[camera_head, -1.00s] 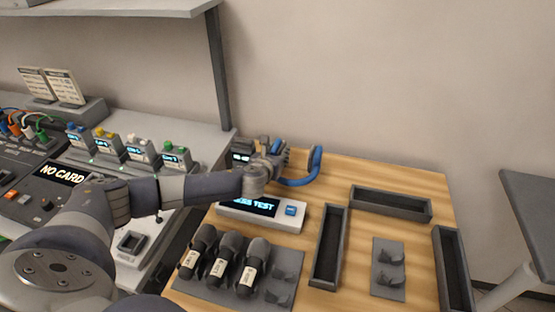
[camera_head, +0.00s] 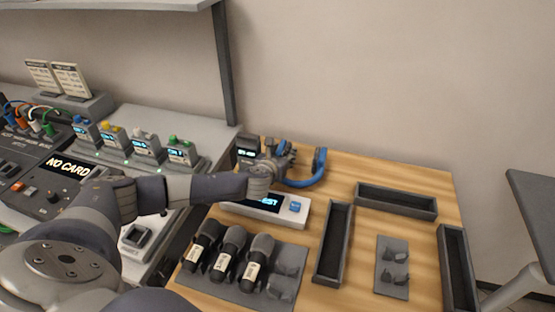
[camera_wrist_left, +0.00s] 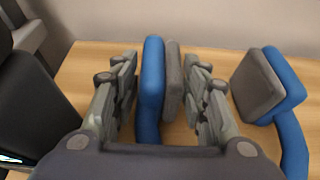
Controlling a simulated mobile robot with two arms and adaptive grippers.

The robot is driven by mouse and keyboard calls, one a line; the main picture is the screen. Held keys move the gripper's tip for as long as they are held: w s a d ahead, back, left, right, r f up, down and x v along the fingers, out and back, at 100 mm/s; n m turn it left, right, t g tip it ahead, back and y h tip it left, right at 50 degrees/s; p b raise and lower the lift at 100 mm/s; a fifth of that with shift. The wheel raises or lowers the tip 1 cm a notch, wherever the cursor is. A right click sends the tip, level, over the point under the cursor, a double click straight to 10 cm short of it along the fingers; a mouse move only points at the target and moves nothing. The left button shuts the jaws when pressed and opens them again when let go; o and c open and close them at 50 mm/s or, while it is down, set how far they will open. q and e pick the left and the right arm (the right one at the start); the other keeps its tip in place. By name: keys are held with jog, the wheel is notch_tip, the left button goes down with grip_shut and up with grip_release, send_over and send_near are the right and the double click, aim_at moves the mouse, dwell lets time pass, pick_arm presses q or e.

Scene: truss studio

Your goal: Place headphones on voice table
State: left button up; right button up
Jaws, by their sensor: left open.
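The blue headphones (camera_head: 319,165) with grey pads lie on the wooden table (camera_head: 345,172) near its back edge. In the left wrist view, one blue ear cup (camera_wrist_left: 151,80) with its grey pad stands between the two fingers of my left gripper (camera_wrist_left: 161,85). The fingers are open, with a gap on both sides of the cup. The other ear cup (camera_wrist_left: 282,78) is to the right, outside the fingers. In the head view, my left gripper (camera_head: 284,153) hides part of the headphones. My right gripper is not in view.
A display box (camera_head: 290,209) stands in front of the headphones. Several microphones (camera_head: 228,253) lie on a grey mat at the front left. Dark empty trays (camera_head: 394,200) lie to the right. A console desk (camera_head: 190,121) is at the left.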

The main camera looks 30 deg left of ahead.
pick_arm(q)
jog(key=v, duration=1.1)
jog(key=shift+s+r+p, duration=0.1)
jog(key=shift+s+p, duration=0.25)
jog(key=shift+r, duration=0.1)
